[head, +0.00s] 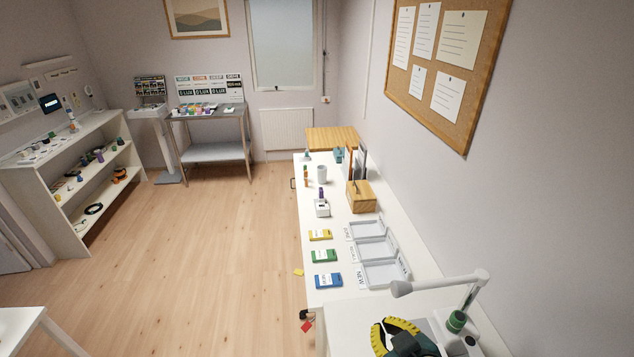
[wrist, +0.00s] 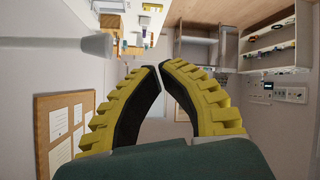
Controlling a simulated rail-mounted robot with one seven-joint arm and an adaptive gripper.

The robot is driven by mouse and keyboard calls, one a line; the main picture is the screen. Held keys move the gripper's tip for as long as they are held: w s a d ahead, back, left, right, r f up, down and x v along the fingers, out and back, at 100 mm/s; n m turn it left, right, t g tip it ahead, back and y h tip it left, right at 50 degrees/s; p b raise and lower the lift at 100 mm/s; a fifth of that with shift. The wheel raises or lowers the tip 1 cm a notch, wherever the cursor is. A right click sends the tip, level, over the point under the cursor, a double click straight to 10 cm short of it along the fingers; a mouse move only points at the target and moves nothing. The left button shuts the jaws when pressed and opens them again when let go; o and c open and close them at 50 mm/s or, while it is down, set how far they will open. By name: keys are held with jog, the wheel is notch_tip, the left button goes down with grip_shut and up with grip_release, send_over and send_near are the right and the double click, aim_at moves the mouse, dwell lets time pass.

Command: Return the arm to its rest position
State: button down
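My gripper (head: 398,328) is at the bottom of the head view, low and right of centre, close to the desk lamp at the near end of the white desk. Its yellow ribbed fingers with black inner faces fill the middle of the wrist view (wrist: 159,67). The fingertips come together with hardly any gap, and nothing is held between them. Below the tips the fingers bow apart around an empty space. The arm behind the gripper is mostly out of view.
A white lamp (head: 440,284) stands close beside my gripper. The white desk (head: 285,333) holds yellow, green and blue boxes, grey trays (head: 384,273) and a wooden organiser (head: 361,198). A corkboard (head: 440,75) hangs on the right wall. The wooden floor (head: 220,260) in the middle is clear.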

jog(key=w+a+r+t+b, duration=0.1)
jog(key=a+r+t+b, duration=0.25)
jog(key=a+r, duration=0.5)
jog(key=s+a+r+m+t, duration=0.1)
jog(key=s+a+r+t, duration=0.1)
jog(key=r, duration=0.3)
jog(key=s+a+r+t, duration=0.1)
jog(key=s+r+t, duration=0.15)
jog(key=r, duration=0.35)
jog(key=s+d+r+m+t+h, duration=0.2)
jog(key=s+d+r+m+t, duration=0.15)
jog(key=s+r, duration=0.35)
notch_tip(320, 180, up, 18)
jog(key=w+a+m+p, duration=0.1)
jog(key=p, duration=1.6)
jog(key=shift+w+p, duration=0.2)
jog(key=shift+p, duration=0.15)
jog(key=shift+r, duration=0.1)
